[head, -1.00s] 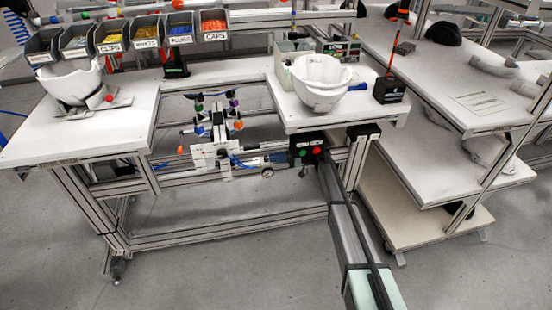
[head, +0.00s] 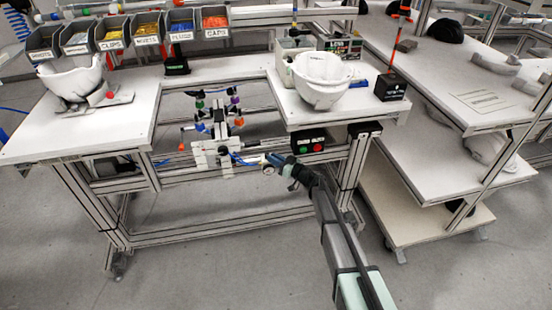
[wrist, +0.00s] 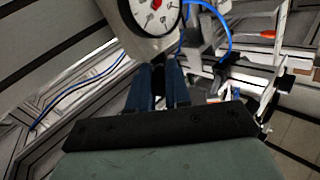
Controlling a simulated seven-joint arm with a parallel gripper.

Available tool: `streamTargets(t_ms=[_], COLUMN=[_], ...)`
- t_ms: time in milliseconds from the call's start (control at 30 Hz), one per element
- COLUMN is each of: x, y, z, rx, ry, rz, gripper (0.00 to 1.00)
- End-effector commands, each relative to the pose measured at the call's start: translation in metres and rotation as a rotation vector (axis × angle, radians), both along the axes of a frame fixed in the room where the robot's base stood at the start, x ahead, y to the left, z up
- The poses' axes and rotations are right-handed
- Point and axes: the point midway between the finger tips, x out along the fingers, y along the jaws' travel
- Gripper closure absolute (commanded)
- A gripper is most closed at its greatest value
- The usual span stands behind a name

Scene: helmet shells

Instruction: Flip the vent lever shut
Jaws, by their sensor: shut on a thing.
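My gripper (head: 272,158) is at the air unit under the bench front, right beside the round white gauge (head: 268,170). In the wrist view its two blue fingers (wrist: 160,70) reach up to just below the same gauge (wrist: 155,14), with a narrow dark gap between them. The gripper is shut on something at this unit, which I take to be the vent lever. The lever is hidden by the fingers, and its angle cannot be told.
A button box (head: 312,147) with red and green buttons hangs just right of my gripper. A white fixture (head: 212,152) with coloured knobs stands to the left. Blue hose (wrist: 222,22) runs close to the gauge.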

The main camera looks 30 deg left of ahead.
Motion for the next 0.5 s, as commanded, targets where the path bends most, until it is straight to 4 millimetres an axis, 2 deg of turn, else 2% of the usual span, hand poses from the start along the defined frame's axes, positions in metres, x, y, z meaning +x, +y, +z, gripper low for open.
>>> streamTargets(t_ms=[100, 500], x=[-0.0076, -0.0116], y=[-0.0019, 0.0006], z=[0.0006, -0.0004], rx=[-0.002, -0.001], ry=[0.001, 0.001], rz=[-0.086, -0.251], gripper=[1.0, 1.0])
